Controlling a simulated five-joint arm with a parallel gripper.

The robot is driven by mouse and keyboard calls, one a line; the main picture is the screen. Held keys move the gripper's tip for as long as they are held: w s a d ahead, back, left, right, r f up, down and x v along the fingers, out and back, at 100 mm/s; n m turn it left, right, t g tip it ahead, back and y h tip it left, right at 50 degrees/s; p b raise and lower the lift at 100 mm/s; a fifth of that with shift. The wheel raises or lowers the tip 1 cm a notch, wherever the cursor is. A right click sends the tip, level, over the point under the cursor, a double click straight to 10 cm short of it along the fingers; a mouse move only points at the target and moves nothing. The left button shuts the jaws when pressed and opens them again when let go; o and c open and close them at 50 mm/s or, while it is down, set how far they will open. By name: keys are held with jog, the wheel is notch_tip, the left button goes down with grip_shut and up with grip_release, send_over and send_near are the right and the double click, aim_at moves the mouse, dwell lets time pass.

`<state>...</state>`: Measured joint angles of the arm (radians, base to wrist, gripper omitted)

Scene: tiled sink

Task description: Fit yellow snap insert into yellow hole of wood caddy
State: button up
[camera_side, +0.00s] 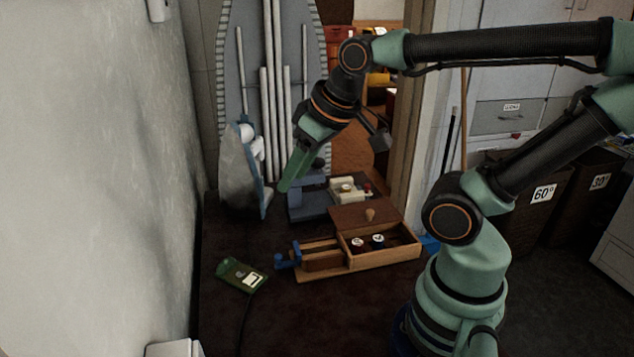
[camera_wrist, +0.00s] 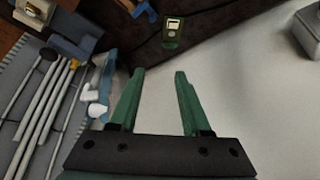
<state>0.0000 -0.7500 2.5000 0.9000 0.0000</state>
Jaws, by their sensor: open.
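The wood caddy (camera_side: 385,260) sits on the dark table in the side view, an open wooden box with a wooden lid panel and knob behind it. Two small round pieces, a reddish one (camera_side: 357,244) and a dark one (camera_side: 378,241), both with pale tops, are inside it. I cannot make out a yellow hole. A small yellowish spot (camera_side: 346,187) shows on a cream-coloured block behind the caddy; I cannot tell whether it is the yellow snap insert. My gripper (camera_side: 286,188) is open and empty, above the table and left of the caddy. Its spread green fingers (camera_wrist: 160,74) show in the wrist view.
A blue-handled wooden vise (camera_side: 318,258) adjoins the caddy's left side. A green meter (camera_side: 241,274) lies at front left. A grey-blue device (camera_side: 308,204) stands behind. A bluish-white upright object (camera_side: 241,175) and an ironing board (camera_side: 270,60) are at the wall.

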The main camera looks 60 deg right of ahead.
jog(key=m+g, duration=0.6)
jog(key=m, duration=1.2)
send_over(346, 187)
notch_tip(346, 187, down, 9)
jog(key=f, duration=0.6)
jog(key=shift+w+d+f, duration=0.15)
jog(key=shift+d+f, duration=0.1)
jog(key=shift+f, duration=0.1)
jog(key=shift+a+f, duration=0.2)
jog(key=shift+f, duration=2.55)
grip_shut()
